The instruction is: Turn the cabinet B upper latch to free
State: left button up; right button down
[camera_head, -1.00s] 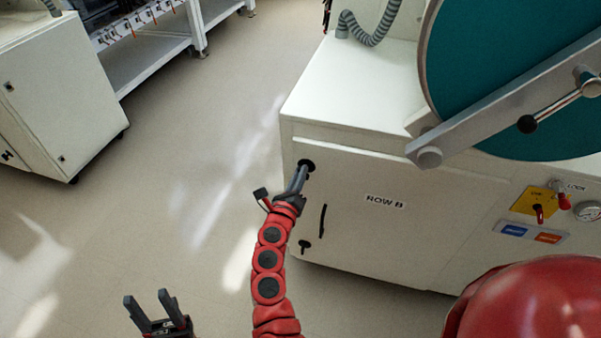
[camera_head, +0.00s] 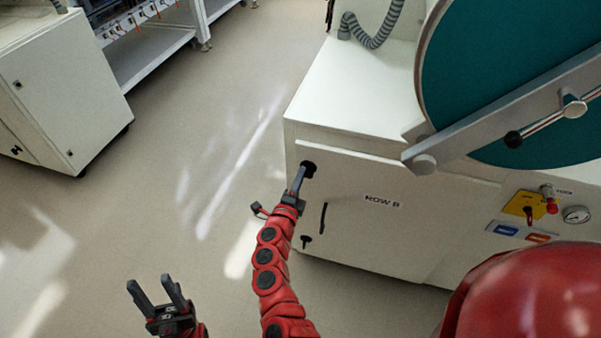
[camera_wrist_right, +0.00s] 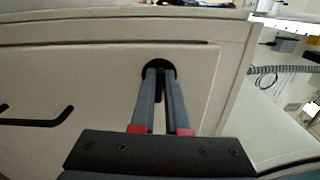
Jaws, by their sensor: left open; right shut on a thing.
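The cabinet door labelled ROW B (camera_head: 365,225) is white and shut. Its black upper latch (camera_head: 309,167) is near the door's top left corner. My right gripper (camera_head: 302,174) is shut on this latch. In the right wrist view the latch shows as a dark round base (camera_wrist_right: 158,70) with the two fingers of my right gripper (camera_wrist_right: 160,80) at it; the exact angle of its knob is mostly hidden by the fingers. A black lower latch (camera_head: 306,240) and a dark door handle (camera_head: 323,218) sit below. My left gripper (camera_head: 155,290) is open and empty over the floor.
A yellow switch plate (camera_head: 523,205) and a gauge (camera_head: 576,214) are at the right. Another white cabinet (camera_head: 70,90) stands at the left. The floor (camera_head: 170,150) between is clear.

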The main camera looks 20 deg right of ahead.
jog(key=shift+f+n, duration=0.1)
jog(key=shift+n, duration=0.5)
jog(key=c, duration=0.9)
grip_release()
jog(key=v, duration=1.7)
jog(key=shift+s+a, duration=0.15)
